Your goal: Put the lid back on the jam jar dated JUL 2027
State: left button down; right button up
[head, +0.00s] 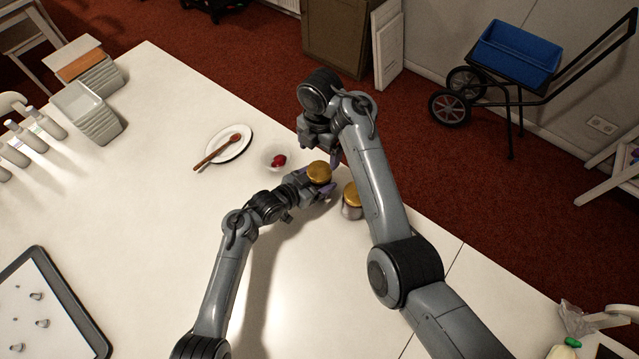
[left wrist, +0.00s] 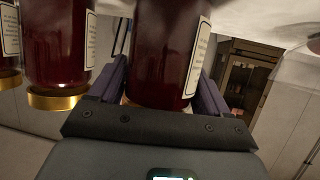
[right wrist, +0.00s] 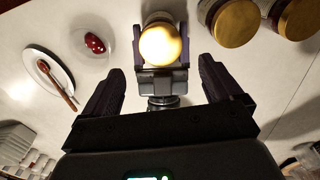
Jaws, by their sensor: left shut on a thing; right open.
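My left gripper (left wrist: 163,72) is shut around a dark red jam jar (left wrist: 165,45) with a white label; its date is not readable. A gold lid (right wrist: 160,44) sits on top of this jar, which also shows in the head view (head: 319,172). Whether the lid is tightened cannot be told. My right gripper (right wrist: 160,78) is open and empty, pointing down above the held jar, with its fingers apart from the lid. More gold-lidded jam jars stand beside it, one (right wrist: 235,22) and another (right wrist: 298,16) in the right wrist view; their dates are not readable.
A plate (head: 243,134) with a wooden spoon (head: 216,152) and a small bowl (head: 268,152) with a red item lie left of the jars. The middle of the white table is clear.

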aim_at(319, 170)
jog(key=shift+f, duration=0.1)
dwell(0.4)
jog(key=shift+f, duration=3.9)
jog(key=shift+c, duration=0.4)
jog(key=c, duration=1)
jog(key=m, duration=0.4)
jog(key=shift+m, duration=0.4)
jog(key=m, duration=0.5)
